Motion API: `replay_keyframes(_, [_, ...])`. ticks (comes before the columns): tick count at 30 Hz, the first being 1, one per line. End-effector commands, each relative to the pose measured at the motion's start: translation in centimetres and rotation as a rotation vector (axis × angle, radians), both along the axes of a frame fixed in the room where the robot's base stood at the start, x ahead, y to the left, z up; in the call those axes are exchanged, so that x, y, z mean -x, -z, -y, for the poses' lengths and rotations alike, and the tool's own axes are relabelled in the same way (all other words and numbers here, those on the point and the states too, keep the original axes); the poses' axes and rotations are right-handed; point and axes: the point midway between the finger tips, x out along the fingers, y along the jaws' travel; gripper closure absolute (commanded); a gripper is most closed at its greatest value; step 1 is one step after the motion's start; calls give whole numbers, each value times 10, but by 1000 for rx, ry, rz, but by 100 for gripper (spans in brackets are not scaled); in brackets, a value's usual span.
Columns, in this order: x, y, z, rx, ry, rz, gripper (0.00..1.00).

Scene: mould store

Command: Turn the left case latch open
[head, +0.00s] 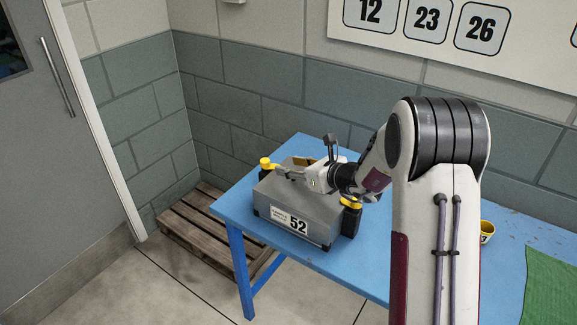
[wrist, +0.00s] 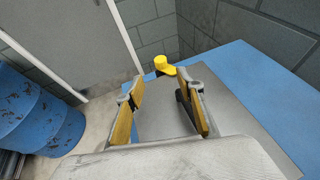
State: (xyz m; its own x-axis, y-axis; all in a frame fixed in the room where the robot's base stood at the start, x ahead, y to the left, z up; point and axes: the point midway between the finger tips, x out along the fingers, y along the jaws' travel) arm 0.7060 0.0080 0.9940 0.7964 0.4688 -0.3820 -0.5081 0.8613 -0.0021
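A grey case (head: 290,211) with a label reading 52 stands on the blue table. The left case latch (head: 266,163) is yellow and sits at the case's left end; it also shows in the wrist view (wrist: 163,66). A second yellow latch (head: 351,203) is at the case's right end, partly behind my arm. My gripper (head: 287,172) is low over the case top and points at the left latch. In the wrist view my gripper (wrist: 161,88) is open, with nothing between its fingers. The latch shows just beyond the fingertips, apart from them.
The blue table (head: 232,205) has a yellow cup (head: 487,231) and a green mat (head: 551,288) on the right. A wooden pallet (head: 205,232) lies on the floor at the left. A blue drum (wrist: 40,115) shows in the wrist view.

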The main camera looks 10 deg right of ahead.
Motion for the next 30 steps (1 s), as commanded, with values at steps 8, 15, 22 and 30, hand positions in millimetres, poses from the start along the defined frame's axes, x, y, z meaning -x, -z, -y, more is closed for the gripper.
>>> replay_keyframes(8, [-4, 7, -29, 112, -78, 4, 62])
replay_keyframes(15, [-12, 19, -90, 395, -255, 42, 62])
replay_keyframes(22, [-23, 31, -142, 744, -422, 115, 62])
replay_keyframes(30, [-41, 44, -171, 1132, -533, 187, 62])
